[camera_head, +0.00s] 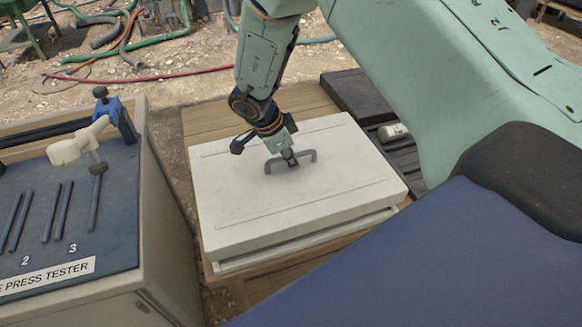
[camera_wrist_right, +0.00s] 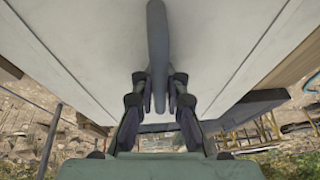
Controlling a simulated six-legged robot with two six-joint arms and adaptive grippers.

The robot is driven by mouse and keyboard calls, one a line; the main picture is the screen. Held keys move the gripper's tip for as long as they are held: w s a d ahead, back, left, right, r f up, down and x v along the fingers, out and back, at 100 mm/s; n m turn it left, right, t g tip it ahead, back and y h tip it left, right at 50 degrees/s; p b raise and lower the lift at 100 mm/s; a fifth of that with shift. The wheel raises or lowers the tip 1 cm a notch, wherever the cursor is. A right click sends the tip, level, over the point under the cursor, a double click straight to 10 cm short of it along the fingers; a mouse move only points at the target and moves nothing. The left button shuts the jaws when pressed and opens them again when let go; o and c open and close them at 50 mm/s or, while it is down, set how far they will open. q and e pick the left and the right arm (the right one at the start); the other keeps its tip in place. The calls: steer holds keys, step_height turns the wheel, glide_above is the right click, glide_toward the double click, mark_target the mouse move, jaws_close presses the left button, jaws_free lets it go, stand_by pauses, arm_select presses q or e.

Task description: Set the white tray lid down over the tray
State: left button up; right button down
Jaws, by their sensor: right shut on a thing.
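The white tray lid (camera_head: 250,195) is a flat white slab with a grey handle (camera_head: 308,158) on top. It lies over the white tray (camera_head: 290,246), whose rim shows as a thin band below the lid's front edge. I cannot tell whether lid and tray touch all round; a dark gap shows along the front right. My right gripper (camera_head: 291,160) is shut on the handle, coming down from above. In the right wrist view the handle (camera_wrist_right: 157,45) runs between the fingers, with the lid (camera_wrist_right: 90,50) behind it. My left gripper is not in view.
The tray stands on a wooden table (camera_head: 205,120). A dark ribbed tray (camera_head: 405,155) with a pale cylinder (camera_head: 392,132) lies to the right. A press tester bench (camera_head: 110,220) stands at the left, with a narrow gap to the table. Hoses (camera_head: 130,78) lie on the ground behind.

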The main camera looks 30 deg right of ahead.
mark_target(290, 169)
step_height(290, 169, down, 3)
steer(key=shift+a+r, duration=0.1)
steer(key=shift+r, duration=0.1)
steer(key=shift+w+f, duration=0.25)
steer(key=shift+w, duration=0.05)
steer(key=shift+s, duration=0.3)
steer(key=shift+f, duration=0.2)
steer(key=c, duration=1.6)
jaws_free()
steer(key=shift+w+f, duration=0.15)
steer(key=shift+w, duration=0.05)
steer(key=shift+c, duration=0.2)
steer(key=shift+o, duration=1.3)
steer(key=shift+s, duration=0.2)
steer(key=shift+w, duration=0.1)
